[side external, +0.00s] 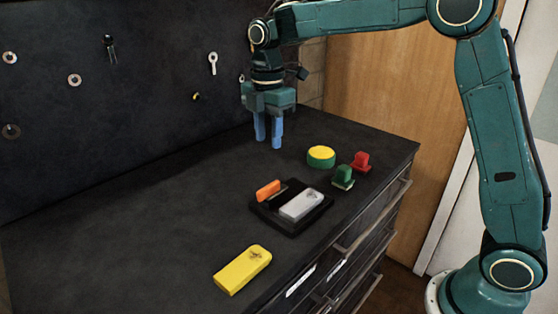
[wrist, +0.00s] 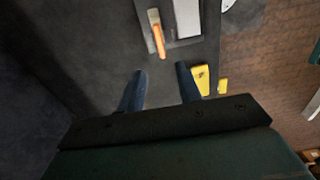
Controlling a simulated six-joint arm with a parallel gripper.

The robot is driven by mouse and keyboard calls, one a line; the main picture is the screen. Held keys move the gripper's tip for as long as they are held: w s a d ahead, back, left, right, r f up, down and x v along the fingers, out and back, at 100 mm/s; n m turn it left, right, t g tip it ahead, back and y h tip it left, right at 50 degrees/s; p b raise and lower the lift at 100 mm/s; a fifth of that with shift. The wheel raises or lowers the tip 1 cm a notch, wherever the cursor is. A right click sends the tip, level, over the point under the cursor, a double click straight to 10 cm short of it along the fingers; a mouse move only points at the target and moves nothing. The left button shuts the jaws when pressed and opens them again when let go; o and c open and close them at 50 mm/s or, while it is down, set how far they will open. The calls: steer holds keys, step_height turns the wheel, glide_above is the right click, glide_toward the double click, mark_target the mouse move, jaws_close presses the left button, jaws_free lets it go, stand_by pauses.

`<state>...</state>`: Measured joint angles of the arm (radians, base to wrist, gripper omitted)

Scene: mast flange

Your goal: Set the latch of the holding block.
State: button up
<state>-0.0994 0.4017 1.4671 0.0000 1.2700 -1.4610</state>
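The holding block is a flat black base (side external: 262,211) on the dark bench top, with a pale grey piece (side external: 300,204) lying in it. An orange latch (side external: 268,190) sits at its far left side. In the wrist view the orange latch (wrist: 156,34) lies beside the pale piece (wrist: 187,18), ahead of the fingers. My gripper (side external: 268,143) is above the bench, behind the block and apart from it. Its two blue fingers point down, and in the wrist view the gripper (wrist: 159,70) shows them spread with nothing between.
A yellow block (side external: 242,270) lies near the front edge. A green and yellow round piece (side external: 321,156), a green piece (side external: 343,177) and a red piece (side external: 361,162) stand right of the block. A dark wall panel (side external: 130,130) rises behind. The left bench is clear.

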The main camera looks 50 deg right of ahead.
mark_target(269, 186)
steer(key=shift+w+f, duration=0.1)
steer(key=shift+f, duration=0.15)
step_height(269, 186, down, 14)
steer(key=shift+r, duration=0.2)
stand_by(0.6)
jaws_close()
